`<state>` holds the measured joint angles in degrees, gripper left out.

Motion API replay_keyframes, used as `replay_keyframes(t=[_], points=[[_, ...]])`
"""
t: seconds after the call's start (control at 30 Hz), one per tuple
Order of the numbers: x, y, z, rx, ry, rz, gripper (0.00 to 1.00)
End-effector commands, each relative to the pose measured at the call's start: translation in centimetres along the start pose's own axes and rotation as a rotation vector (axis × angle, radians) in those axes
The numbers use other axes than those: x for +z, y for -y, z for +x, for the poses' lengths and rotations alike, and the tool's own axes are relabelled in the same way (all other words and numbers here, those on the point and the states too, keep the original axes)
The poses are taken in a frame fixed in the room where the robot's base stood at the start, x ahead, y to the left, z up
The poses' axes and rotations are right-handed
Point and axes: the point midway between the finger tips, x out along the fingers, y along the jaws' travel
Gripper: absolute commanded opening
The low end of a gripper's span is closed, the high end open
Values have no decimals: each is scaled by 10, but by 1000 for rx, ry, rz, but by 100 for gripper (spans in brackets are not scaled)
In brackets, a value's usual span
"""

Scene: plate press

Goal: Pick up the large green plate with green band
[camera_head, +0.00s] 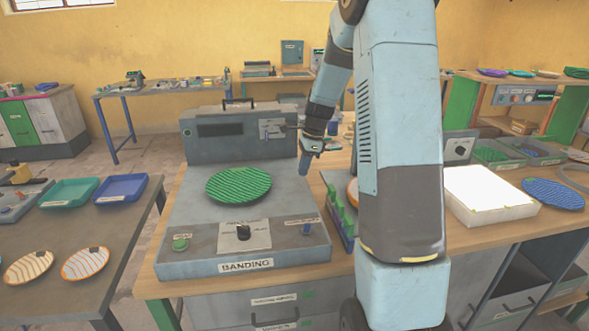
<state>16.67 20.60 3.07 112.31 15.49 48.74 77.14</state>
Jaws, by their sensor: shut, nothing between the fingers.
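A large green plate (238,185) with a striped pattern lies flat on the top of the banding machine (190,215). Whether it carries a separate green band is too small to tell. My gripper (304,172) is shut and empty. It hangs to the right of the green plate, near the machine's right edge, and appears apart from the plate. My arm covers part of the bench to the right of the machine.
Green bottles or pegs (340,215) stand beside the machine. A bright white panel (488,195) and a blue plate (553,194) are on the right. The left table holds a green tray (68,192), a blue tray (121,188) and striped plates (86,263).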

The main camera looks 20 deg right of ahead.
Motion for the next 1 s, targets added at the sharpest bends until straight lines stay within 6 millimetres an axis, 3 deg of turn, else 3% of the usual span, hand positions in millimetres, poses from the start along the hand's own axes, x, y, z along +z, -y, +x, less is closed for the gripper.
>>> replay_keyframes(t=[0.63,1.0], points=[[103,-1,23,0,0,-4,0],[101,-1,39,0,0,-1,0]])
